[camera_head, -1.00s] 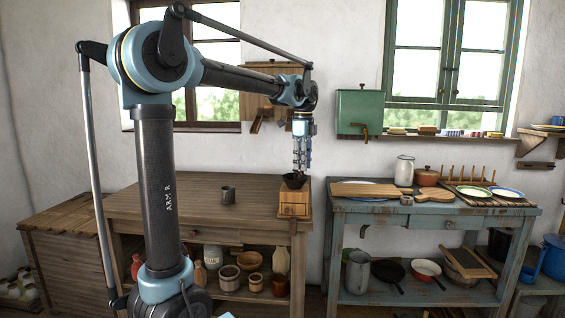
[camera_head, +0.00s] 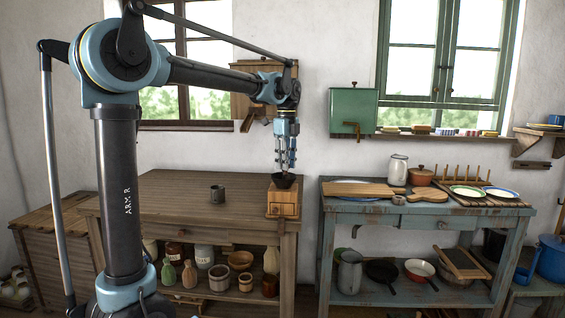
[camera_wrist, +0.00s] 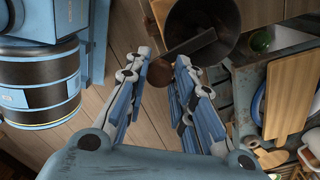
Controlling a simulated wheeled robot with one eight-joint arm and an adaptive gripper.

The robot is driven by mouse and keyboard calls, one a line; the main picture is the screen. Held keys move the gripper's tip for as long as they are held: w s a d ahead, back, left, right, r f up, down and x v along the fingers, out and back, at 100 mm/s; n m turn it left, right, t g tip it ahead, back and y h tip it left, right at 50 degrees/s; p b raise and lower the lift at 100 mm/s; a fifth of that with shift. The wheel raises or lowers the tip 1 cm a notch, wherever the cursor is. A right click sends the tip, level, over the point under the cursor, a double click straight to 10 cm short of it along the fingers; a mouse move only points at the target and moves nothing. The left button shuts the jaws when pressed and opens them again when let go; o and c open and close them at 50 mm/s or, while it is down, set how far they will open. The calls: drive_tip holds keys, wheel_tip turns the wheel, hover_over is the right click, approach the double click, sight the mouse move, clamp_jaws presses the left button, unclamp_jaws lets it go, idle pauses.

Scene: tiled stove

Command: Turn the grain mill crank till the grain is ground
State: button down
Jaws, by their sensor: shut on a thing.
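The grain mill is a small wooden box (camera_head: 283,203) with a dark bowl-shaped hopper (camera_head: 284,180) on top, at the right end of the brown wooden table. In the wrist view the hopper (camera_wrist: 222,14) shows at the top. A flat crank arm (camera_wrist: 190,47) crosses it and leads toward a brown knob (camera_wrist: 160,73). My gripper (camera_head: 286,168) points down just above the hopper. In the wrist view its fingers (camera_wrist: 165,68) are shut on the crank knob, partly hiding it. The grain is not visible.
The blue table (camera_head: 415,209) to the right holds boards, a pot and plates. A green box (camera_head: 353,110) hangs on the wall behind. The brown table's middle is mostly clear.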

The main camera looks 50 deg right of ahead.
drive_tip(key=shift+w+d+r, duration=0.15)
drive_tip(key=shift+w, duration=0.1)
drive_tip(key=c, duration=1.3)
unclamp_jaws()
drive_tip(key=shift+c, duration=0.2)
drive_tip(key=shift+s, duration=0.1)
wheel_tip(320, 180, up, 12)
